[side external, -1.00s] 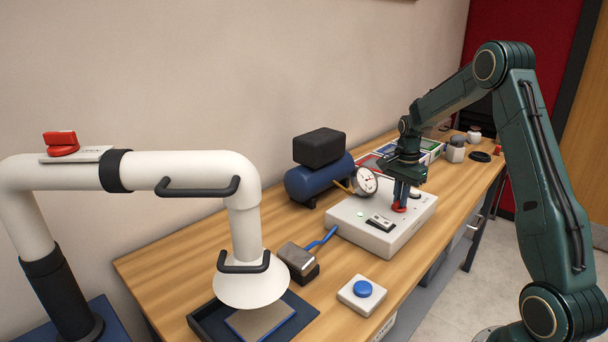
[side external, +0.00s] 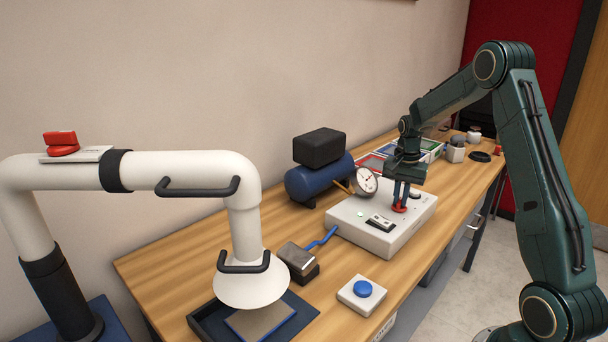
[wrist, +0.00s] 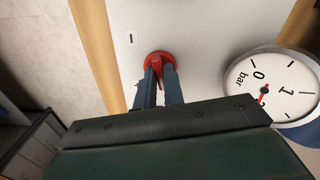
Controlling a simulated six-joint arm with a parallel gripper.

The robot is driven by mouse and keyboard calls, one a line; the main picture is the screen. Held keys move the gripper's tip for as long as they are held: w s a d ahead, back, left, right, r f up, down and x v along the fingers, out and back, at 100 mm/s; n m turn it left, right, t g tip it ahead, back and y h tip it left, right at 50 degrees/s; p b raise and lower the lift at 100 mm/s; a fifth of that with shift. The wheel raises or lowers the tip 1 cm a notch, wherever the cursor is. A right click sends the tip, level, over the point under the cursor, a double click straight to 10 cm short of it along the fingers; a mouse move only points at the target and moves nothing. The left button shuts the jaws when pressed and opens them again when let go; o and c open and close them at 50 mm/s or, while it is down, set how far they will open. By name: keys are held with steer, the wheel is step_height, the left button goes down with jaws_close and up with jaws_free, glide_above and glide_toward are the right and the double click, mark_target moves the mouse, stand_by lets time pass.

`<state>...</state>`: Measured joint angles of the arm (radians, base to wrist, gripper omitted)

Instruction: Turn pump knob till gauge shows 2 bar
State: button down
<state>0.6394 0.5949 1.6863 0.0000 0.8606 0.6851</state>
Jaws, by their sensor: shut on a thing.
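The red pump knob (side external: 399,207) sits on top of a pale control box (side external: 345,216). My gripper (side external: 401,203) points down and is shut on the knob. In the wrist view the two fingers (wrist: 160,82) hold the knob's red ridge (wrist: 158,62), and its round base shows around them. The white round gauge (side external: 364,181) stands beside the box's far edge. In the wrist view the gauge (wrist: 296,72) shows "0", "1" and "bar", with a red needle; its lower part is hidden by my gripper body, and I cannot read the exact value.
A blue tank (side external: 320,181) with a black block on top stands behind the box. A pedal-like piece (side external: 297,257), a blue button on a pale base (side external: 361,291) and a white extraction hood (side external: 251,276) are nearer the camera. Jars (side external: 456,151) stand at the far end.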

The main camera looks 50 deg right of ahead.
mark_target(400, 200)
steer(key=c, duration=1.5)
jaws_free()
steer(key=shift+r, duration=0.1)
step_height(400, 200, up, 14)
